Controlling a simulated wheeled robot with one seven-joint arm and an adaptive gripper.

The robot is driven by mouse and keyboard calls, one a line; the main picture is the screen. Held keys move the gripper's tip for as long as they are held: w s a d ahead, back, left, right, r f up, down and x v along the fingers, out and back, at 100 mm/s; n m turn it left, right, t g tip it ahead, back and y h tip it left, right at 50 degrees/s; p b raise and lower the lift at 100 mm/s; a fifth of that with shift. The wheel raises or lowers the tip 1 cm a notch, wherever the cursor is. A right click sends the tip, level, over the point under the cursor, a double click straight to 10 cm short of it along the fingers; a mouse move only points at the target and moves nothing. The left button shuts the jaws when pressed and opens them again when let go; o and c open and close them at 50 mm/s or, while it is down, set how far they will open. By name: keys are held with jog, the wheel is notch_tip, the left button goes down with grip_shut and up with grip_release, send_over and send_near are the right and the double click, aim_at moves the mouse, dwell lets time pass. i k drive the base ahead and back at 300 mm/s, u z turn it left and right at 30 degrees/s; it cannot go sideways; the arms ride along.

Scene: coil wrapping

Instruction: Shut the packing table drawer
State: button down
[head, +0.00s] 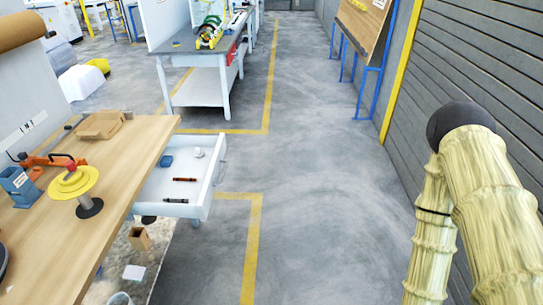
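The packing table (120,200) has a wooden top and stands at the left of the head view. Its white drawer (207,188) is pulled out from under the right edge of the tabletop. Inside the drawer lie a blue item, a white round item, an orange-brown marker-like item and a dark one. My arm is at the right of the view, in a pale ribbed cover with a dark rounded joint, well apart from the drawer. My gripper is not in view.
A yellow spool stand (76,184), a blue holder (18,184) and a cardboard piece (100,125) are on the tabletop. A small box (139,239) is below. Another workbench (200,80) stands behind. The grey floor (310,190) right of the drawer is clear up to the wall.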

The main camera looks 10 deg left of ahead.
aim_at(160, 185)
jog(key=u, duration=1.2)
jog(key=i, duration=1.55)
jog(key=z, duration=0.45)
jog(key=i, duration=0.35)
jog(key=z, duration=0.45)
